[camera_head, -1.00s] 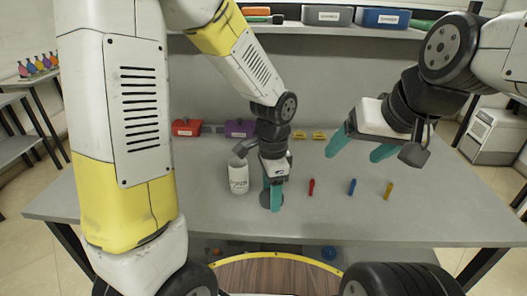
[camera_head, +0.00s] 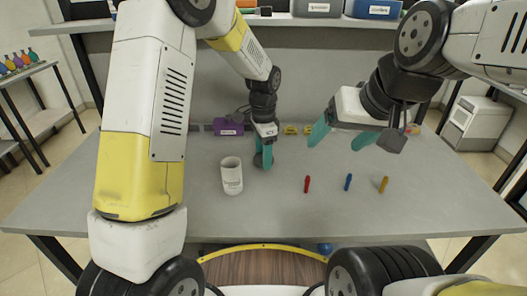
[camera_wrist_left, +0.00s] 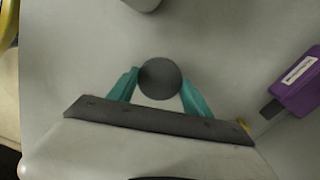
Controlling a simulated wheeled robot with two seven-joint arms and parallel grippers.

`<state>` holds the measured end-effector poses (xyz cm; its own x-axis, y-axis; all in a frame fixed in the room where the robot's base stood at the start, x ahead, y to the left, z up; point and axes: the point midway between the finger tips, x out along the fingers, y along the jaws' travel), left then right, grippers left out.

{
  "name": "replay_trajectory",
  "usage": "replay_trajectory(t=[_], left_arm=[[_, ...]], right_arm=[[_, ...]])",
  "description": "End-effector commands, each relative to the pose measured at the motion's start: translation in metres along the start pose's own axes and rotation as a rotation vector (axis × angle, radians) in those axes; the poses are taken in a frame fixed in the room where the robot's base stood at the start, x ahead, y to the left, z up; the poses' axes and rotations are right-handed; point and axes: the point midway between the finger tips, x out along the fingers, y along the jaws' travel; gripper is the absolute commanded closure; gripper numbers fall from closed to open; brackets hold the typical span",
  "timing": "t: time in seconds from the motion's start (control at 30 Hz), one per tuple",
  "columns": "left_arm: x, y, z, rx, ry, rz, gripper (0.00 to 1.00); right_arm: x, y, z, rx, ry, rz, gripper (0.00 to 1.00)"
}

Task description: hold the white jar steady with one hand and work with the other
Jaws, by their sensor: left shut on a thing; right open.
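The white jar (camera_head: 232,179) stands upright on the grey table, with its open top showing and dark print on its side. In the left wrist view only part of the jar (camera_wrist_left: 143,3) shows at the top edge. My left gripper (camera_head: 264,163) is to the right of the jar and a little behind it, apart from it. It is shut on a dark grey round disc, which shows between the teal fingertips in the left wrist view (camera_wrist_left: 160,79). My right gripper (camera_head: 342,136) is open and empty, above the table at the right.
A red stick (camera_head: 307,184), a blue stick (camera_head: 348,182) and a yellow stick (camera_head: 383,185) lie on the table at the right. The front middle of the table is clear.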

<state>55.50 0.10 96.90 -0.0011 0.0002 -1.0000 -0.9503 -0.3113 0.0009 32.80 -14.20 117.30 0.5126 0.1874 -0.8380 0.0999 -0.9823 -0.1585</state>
Motion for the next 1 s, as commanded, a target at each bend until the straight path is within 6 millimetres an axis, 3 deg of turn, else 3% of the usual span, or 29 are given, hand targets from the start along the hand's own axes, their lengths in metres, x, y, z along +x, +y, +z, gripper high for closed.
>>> replay_trajectory(t=[0.1, 0.33, 0.7, 0.73, 0.8, 0.83, 1.0], left_arm=[[0.001, -0.01, -0.004, -0.001, 0.0, -0.001, 0.91], [0.035, -0.007, -0.003, 0.001, -0.001, 0.001, 0.91], [0.039, -0.008, -0.003, 0.0, 0.0, 0.0, 0.91], [0.039, -0.008, -0.004, 0.0, 0.001, -0.001, 0.37], [0.039, -0.008, -0.004, 0.0, 0.001, -0.001, 0.23], [0.039, -0.008, -0.004, 0.0, 0.0, -0.001, 0.21], [0.039, -0.008, -0.003, 0.0, 0.0, -0.001, 0.21]], right_arm=[[0.0, 0.0, 0.0, 0.0, 0.0, 0.0, 0.24], [0.0, 0.0, 0.0, 0.0, 0.0, 0.0, 0.24], [0.0, 0.0, 0.0, 0.0, 0.0, 0.0, 0.24], [0.0, 0.0, 0.0, 0.0, 0.0, 0.0, 0.24], [0.0, 0.0, 0.0, 0.0, 0.0, 0.0, 0.24], [0.0, 0.0, 0.0, 0.0, 0.0, 0.0, 0.24], [0.0, 0.0, 0.0, 0.0, 0.0, 0.0, 0.24]])
